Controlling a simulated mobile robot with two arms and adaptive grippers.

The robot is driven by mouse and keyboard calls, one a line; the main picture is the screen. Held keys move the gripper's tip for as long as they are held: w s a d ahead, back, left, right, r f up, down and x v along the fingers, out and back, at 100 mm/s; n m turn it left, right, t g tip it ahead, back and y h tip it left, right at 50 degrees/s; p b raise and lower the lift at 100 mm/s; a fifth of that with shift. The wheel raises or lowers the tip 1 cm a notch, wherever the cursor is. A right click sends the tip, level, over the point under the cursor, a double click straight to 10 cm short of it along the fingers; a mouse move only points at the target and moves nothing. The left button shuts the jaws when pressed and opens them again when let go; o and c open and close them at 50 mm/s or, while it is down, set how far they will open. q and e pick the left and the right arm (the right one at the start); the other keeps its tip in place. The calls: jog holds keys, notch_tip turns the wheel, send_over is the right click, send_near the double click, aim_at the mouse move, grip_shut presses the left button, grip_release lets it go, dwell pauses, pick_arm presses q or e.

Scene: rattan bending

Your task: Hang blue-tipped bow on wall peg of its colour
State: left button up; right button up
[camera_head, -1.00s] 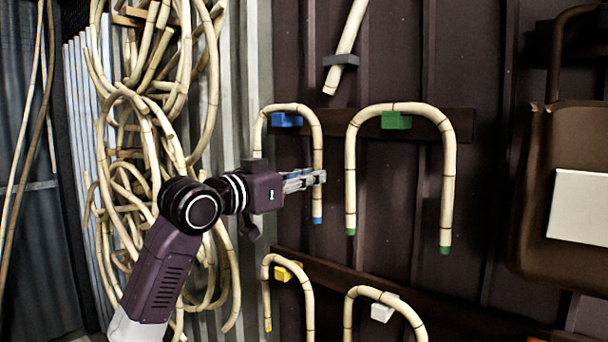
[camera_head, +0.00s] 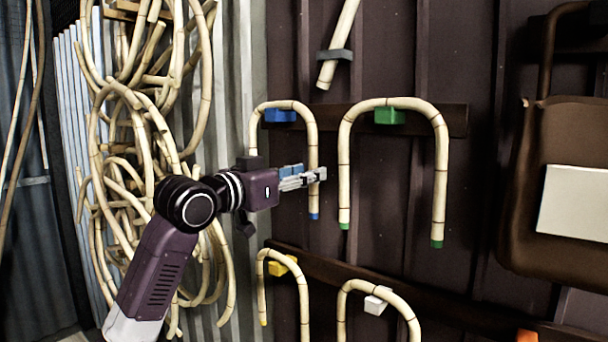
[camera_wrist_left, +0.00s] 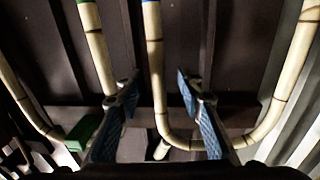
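The blue-tipped bow (camera_head: 310,150) is an upside-down U of pale rattan, with its arch over the blue peg (camera_head: 283,115) on the upper wall rail. The blue tip of its right leg points down. Its left leg's lower end is hidden behind my arm. My left gripper (camera_head: 305,177) is at the right leg, above the blue tip. In the left wrist view, the leg (camera_wrist_left: 153,50) runs between the two spread fingers (camera_wrist_left: 158,90), with gaps on both sides. My right gripper is not in view.
A green-tipped bow (camera_head: 441,170) hangs on the green peg (camera_head: 389,117), close on the right. Below, other bows hang by the yellow peg (camera_head: 283,266) and white peg (camera_head: 376,301). A rattan tangle (camera_head: 150,130) is at left; a brown chair (camera_head: 560,130) is at right.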

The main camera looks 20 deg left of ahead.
pick_arm(q)
jog(key=v, duration=1.2)
jog(key=shift+a, duration=0.1)
jog(key=b+v, duration=0.3)
jog(key=v, duration=0.6)
jog(key=shift+d, duration=0.3)
jog(key=shift+r, duration=0.1)
dwell(0.5)
